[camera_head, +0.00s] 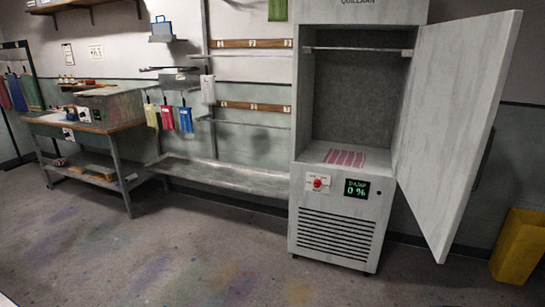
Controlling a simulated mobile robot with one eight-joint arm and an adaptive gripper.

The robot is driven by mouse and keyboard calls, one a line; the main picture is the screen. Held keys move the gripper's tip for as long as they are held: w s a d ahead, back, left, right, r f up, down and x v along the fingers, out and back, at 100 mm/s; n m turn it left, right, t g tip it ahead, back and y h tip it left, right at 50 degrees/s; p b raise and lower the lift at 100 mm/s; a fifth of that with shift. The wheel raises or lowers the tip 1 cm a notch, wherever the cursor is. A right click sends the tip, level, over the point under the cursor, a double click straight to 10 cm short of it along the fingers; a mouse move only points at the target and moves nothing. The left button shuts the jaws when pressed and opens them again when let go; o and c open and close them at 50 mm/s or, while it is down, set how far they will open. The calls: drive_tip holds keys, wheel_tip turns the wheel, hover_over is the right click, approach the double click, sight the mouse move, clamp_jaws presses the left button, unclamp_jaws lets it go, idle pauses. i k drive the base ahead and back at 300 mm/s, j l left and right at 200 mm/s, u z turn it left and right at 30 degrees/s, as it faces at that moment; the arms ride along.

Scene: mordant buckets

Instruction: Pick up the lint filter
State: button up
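A tall grey cabinet (305,185) stands right of centre with its door (455,120) swung wide open to the right. A flat panel with pink-red stripes (345,157) lies on the floor of its compartment, near the front. It may be the lint filter, but I cannot tell for sure. A hanging rail (358,50) crosses the top of the compartment, with nothing on it. Below are a red knob (317,183), a green display reading 0 % (356,189) and a slatted vent (335,236). My gripper is not in view.
A yellow bin (517,246) stands at the far right, beyond the open door. A long low trough (222,177) runs along the wall left of the cabinet. A workbench (75,128) stands further left. The stained floor (180,250) in front is clear.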

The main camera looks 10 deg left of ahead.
sight(165, 27)
drive_tip(key=i+j+u, duration=0.4)
drive_tip(key=i, duration=0.2)
drive_tip(key=i+u, duration=0.4)
drive_tip(key=i, duration=0.25)
drive_tip(key=i+l+u, duration=0.1)
drive_tip(key=i+u, duration=0.35)
drive_tip(key=i, duration=0.2)
drive_tip(key=i+l+u, duration=0.4)
drive_tip(key=i, duration=0.2)
drive_tip(key=i+u, duration=0.15)
drive_tip(key=i, duration=2.3)
